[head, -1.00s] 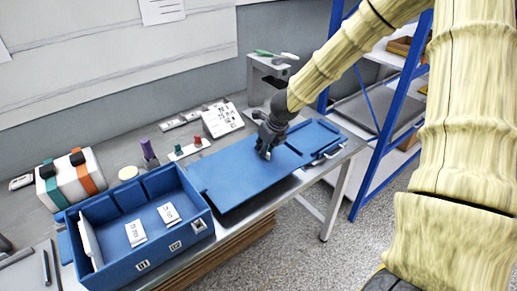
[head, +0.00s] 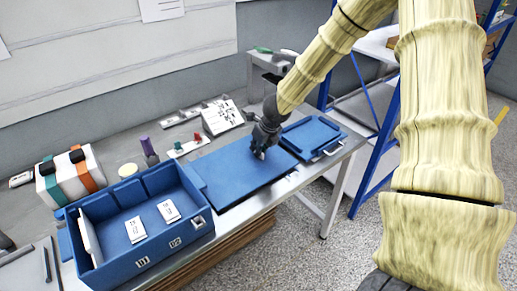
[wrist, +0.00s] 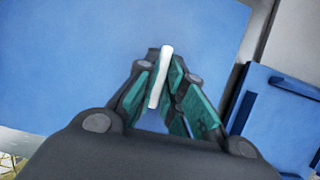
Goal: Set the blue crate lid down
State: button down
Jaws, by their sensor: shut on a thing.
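The blue crate lid (head: 232,172) is a flat blue panel, roughly level, at the table surface right of the open blue crate (head: 150,252). I cannot tell whether its whole underside touches the table. My gripper (head: 260,152) is over the lid, toward its right side. In the wrist view my gripper (wrist: 163,85) has its teal-padded fingers shut on the lid's white upright handle (wrist: 161,75). The lid (wrist: 90,60) fills most of that view. The fingers hide the handle's lower part.
A second blue panel with a handle (head: 313,138) lies close right of the lid. A strapped white box (head: 72,173) is left. The table's front edge is close.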

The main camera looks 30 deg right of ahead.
jog(key=shift+f, duration=0.1)
jog(key=c, duration=1.5)
grip_release()
jog(key=shift+p+v, duration=1.1)
jog(key=shift+v, duration=5)
jog(key=shift+w, duration=0.15)
